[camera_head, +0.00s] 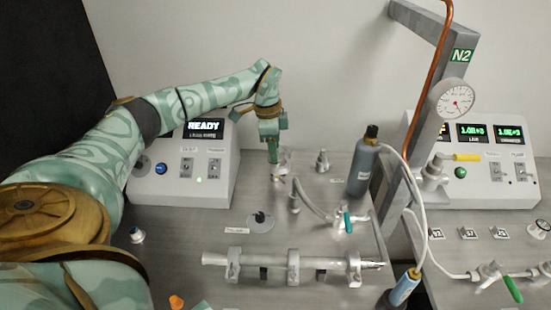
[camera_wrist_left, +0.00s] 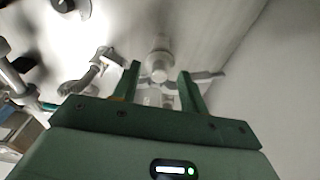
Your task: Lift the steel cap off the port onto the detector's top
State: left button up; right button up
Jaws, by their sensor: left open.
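My left gripper (camera_head: 274,158) points down behind the middle of the bench, just right of the white detector box (camera_head: 183,178) with the READY display. In the left wrist view its two fingers (camera_wrist_left: 160,80) are apart, and a round pale steel fitting (camera_wrist_left: 158,58) shows between and beyond them. It looks like the capped port, but I cannot tell cap from port or whether the fingers touch it. In the head view a steel fitting (camera_head: 282,170) shows partly hidden at the fingertips. Another small steel fitting (camera_head: 322,161) stands upright to the right. My right gripper is out of view.
A grey bottle (camera_head: 364,165) and a grey post (camera_head: 401,180) with a copper pipe stand to the right. A bent hose (camera_head: 318,204) with a green-handled valve lies in front. A clamped tube (camera_head: 290,261) crosses the front. The right-hand controller (camera_head: 480,180) stands farther right.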

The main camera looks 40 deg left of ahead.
pick_arm(q)
jog(key=shift+f, duration=0.2)
jog(key=shift+r, duration=0.1)
jog(key=shift+c, duration=0.9)
grip_shut()
jog(key=shift+r, duration=0.1)
